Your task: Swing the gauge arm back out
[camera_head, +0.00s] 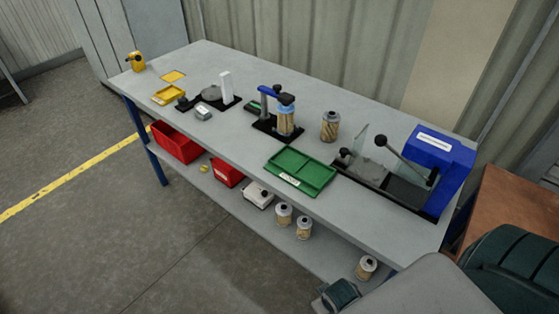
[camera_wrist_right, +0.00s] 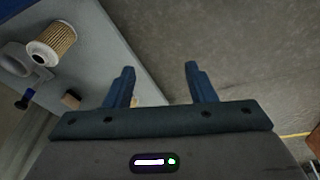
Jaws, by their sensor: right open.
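The gauge stand (camera_head: 268,131) is a black base near the middle of the bench. Its blue gauge arm (camera_head: 270,90) reaches from a grey post to a dark knob above a filter cartridge (camera_head: 286,122) on the base. The arm is over the cartridge; whether it touches is too small to tell. My right gripper (camera_wrist_right: 160,80) is open and empty in the right wrist view, its two blue fingers apart above the floor. In the head view its dark housing (camera_head: 340,293) shows low at the right, in front of the bench and well away from the gauge stand. My left gripper is not in view.
Another cartridge (camera_head: 330,125) stands right of the gauge stand. A green tray (camera_head: 301,174) lies in front. A blue press (camera_head: 440,160) with a lever is at the right end. Red bins (camera_head: 176,142) and several cartridges sit on the lower shelf.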

